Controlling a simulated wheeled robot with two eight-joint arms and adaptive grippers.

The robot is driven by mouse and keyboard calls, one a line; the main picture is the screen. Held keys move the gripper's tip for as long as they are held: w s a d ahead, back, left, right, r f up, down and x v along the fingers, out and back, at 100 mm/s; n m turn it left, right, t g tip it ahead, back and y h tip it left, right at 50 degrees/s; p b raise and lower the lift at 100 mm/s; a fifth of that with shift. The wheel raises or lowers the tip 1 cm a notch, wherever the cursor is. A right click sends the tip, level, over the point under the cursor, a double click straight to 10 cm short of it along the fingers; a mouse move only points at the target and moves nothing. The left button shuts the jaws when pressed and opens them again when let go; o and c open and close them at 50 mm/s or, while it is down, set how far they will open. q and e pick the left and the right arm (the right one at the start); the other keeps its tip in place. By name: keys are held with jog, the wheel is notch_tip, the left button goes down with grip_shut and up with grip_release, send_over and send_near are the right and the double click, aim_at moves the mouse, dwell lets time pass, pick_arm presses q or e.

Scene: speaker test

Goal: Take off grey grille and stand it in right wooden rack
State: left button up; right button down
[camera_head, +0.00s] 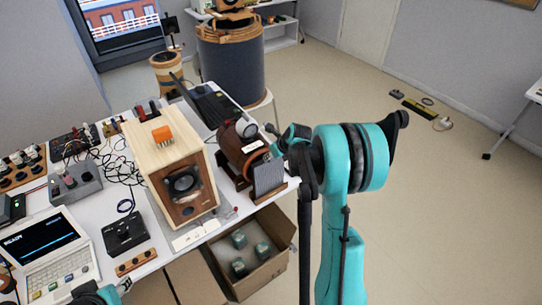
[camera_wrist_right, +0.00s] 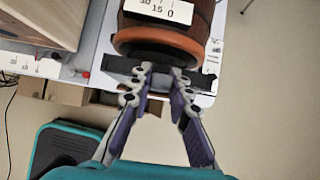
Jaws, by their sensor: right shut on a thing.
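The grey grille (camera_head: 268,178) is a flat dark panel, upright at the table's right front corner. In the wrist view it shows edge-on as a dark strip (camera_wrist_right: 196,79). My right gripper (camera_head: 273,156) is shut on its upper edge; the fingertips (camera_wrist_right: 160,72) meet there. Just behind is a brown drum (camera_head: 236,146) with an orange rim and a white scale label. Dark wood (camera_head: 227,172) shows under the drum; I cannot tell if it is the right rack. The wooden speaker (camera_head: 165,165) shows its bare driver. Part of my left gripper (camera_head: 108,294) shows at the bottom edge.
A cardboard box (camera_head: 272,238) with several green-grey blocks is below the table's front edge. A laptop (camera_head: 45,248), a black device (camera_head: 125,234) and cables crowd the left.

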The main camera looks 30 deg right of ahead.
jog(key=shift+f+b, duration=0.7)
jog(key=shift+f, duration=0.1)
jog(key=c, duration=1.3)
grip_release()
jog(key=shift+c, duration=0.2)
jog(key=v, duration=1.2)
jog(key=s+a+f+n+b, duration=0.1)
jog(key=s+a+n+b, duration=0.2)
jog(key=s+a+n, duration=0.7)
jog(key=s+a+f+n+b, duration=0.2)
jog(key=s+a+n, duration=0.8)
jog(key=n, duration=1.5)
jog(key=shift+a+f+h+b, duration=0.3)
jog(key=shift+a+b, duration=0.15)
jog(key=shift+a, duration=0.65)
